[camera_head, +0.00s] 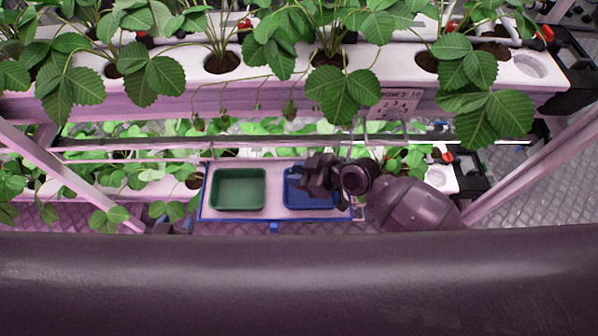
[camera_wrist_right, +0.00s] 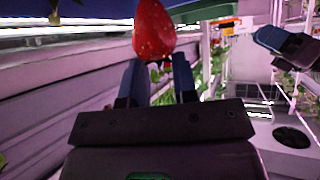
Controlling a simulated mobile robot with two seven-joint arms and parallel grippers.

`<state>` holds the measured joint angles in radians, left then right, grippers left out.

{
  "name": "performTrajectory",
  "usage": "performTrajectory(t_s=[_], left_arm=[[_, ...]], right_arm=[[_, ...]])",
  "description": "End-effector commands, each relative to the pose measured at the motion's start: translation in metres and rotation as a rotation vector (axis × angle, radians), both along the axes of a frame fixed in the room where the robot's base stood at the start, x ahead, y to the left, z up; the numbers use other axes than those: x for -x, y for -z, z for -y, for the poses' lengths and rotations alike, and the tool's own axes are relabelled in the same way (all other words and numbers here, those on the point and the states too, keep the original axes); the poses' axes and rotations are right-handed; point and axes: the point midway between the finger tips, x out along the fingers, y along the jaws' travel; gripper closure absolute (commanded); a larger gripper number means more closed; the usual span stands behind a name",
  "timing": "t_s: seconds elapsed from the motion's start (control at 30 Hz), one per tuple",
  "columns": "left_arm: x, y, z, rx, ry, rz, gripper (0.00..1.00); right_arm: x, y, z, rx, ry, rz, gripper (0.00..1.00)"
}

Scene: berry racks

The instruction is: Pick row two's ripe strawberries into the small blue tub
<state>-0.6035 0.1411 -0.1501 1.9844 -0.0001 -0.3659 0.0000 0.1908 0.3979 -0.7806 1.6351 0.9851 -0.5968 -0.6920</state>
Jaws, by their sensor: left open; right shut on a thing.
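A red strawberry (camera_wrist_right: 153,30) is at the fingertips of my right gripper (camera_wrist_right: 156,68), which is shut on it. In the head view my right gripper (camera_head: 318,174) is over the right part of the small blue tub (camera_head: 293,190) and hides some of it; the berry cannot be made out there. What lies in the tub is not clear. My left gripper (camera_head: 172,224) is low at the left of the tray, mostly hidden; its open blue fingers show in the right wrist view (camera_wrist_right: 290,45). Small berries (camera_head: 290,110) hang below the upper planter.
A green tub (camera_head: 238,189) stands left of the blue one on a blue-rimmed tray (camera_head: 275,210). A white planter (camera_head: 290,70) with leafy plants runs across above, bearing a sign (camera_head: 396,104). Slanted rack posts (camera_head: 70,178) stand at both sides. Lower plants lie behind the tray.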

Motion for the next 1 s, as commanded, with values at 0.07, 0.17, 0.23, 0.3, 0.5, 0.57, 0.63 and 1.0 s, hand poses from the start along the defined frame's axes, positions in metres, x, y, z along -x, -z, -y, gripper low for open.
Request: performTrajectory(t_s=[0.07, 0.17, 0.23, 0.3, 0.5, 0.57, 0.63, 1.0], left_arm=[[0.0003, 0.0003, -0.0002, -0.001, 0.0, -0.001, 0.51], [0.0004, 0.0005, -0.0004, -0.001, 0.0, -0.001, 0.51], [0.0005, 0.0007, -0.0004, -0.001, 0.0, -0.002, 0.51], [0.0007, 0.0008, -0.0005, -0.001, 0.0, -0.002, 0.51], [0.0013, 0.0012, -0.0006, -0.001, 0.0, -0.003, 0.51], [0.0013, 0.0012, -0.0007, -0.001, 0.0, -0.003, 0.51], [0.0014, 0.0013, -0.0007, -0.001, 0.0, -0.003, 0.51], [0.0014, 0.0014, -0.0007, -0.001, 0.0, -0.003, 0.51]], right_arm=[[0.0, -0.0001, 0.0, 0.0, 0.0, 0.0, 0.81], [0.0, 0.0, 0.0, 0.0, 0.0, 0.0, 0.66], [0.0, -0.0001, 0.0001, 0.0, 0.0, 0.0, 0.55], [-0.0001, -0.0001, 0.0001, 0.0, 0.0, 0.0, 0.44], [0.0, 0.0, 0.0002, 0.0, 0.0, 0.0, 0.44], [0.0, 0.0, 0.0002, 0.0, 0.0, 0.0, 0.34], [0.0, 0.0001, 0.0002, 0.0, 0.0, 0.0, 0.24], [0.0, 0.0, 0.0002, 0.0, 0.0, 0.0, 0.01]])
